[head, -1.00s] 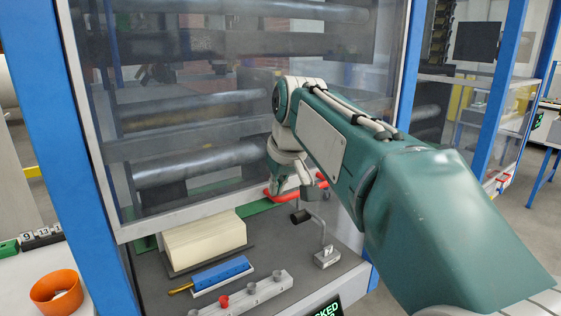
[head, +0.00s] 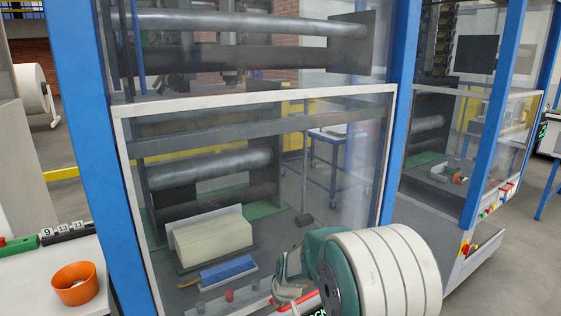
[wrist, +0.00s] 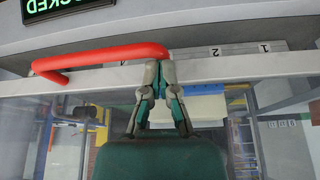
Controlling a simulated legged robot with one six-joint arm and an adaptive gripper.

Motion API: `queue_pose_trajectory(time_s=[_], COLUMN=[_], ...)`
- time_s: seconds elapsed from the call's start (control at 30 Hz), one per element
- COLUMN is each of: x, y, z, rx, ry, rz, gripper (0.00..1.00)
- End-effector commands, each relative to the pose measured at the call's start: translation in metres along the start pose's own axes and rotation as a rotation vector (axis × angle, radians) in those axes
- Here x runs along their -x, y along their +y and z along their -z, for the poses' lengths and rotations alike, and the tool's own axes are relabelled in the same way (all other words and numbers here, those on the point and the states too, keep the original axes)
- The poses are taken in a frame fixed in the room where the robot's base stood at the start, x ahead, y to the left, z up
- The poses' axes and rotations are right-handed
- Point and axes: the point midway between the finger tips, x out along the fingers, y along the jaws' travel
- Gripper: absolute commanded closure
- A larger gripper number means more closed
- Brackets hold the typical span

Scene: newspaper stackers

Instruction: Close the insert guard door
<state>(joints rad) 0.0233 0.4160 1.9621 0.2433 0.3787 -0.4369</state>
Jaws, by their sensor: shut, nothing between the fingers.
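The insert guard door is a clear panel in a white frame (head: 119,175). In the head view it is down in front of the press's lower opening, its top rail level with my upper view of the rollers. Its red handle (wrist: 100,55) runs along the white bottom rail in the wrist view; a bit of it shows beside my gripper in the head view (head: 308,300). My gripper (wrist: 160,72) is shut and empty, its fingertips at the handle's right end in the wrist view. I cannot tell whether they touch it. My arm hides part of the bottom rail in the head view.
Behind the panel are a paper stack (head: 212,236), a blue block (head: 228,269) and rollers (head: 210,167). A green-lettered display reading "LOCKED" (wrist: 68,6) is near the handle. Blue posts (head: 84,140) flank the door. An orange bowl (head: 75,284) stands on the left table.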

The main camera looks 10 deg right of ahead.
Motion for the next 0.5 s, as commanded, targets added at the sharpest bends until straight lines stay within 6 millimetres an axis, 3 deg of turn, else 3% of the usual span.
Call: queue_pose_trajectory(time_s=[0.03,0.2,0.5], x=[-0.015,-0.046,-0.069], y=[-0.001,0.000,0.000], z=[-0.008,-0.020,-0.029], rx=[0.000,-0.002,0.001], ry=[-0.009,-0.004,0.000], rz=[0.002,0.001,0.000], gripper=[1.00,1.00,1.00])
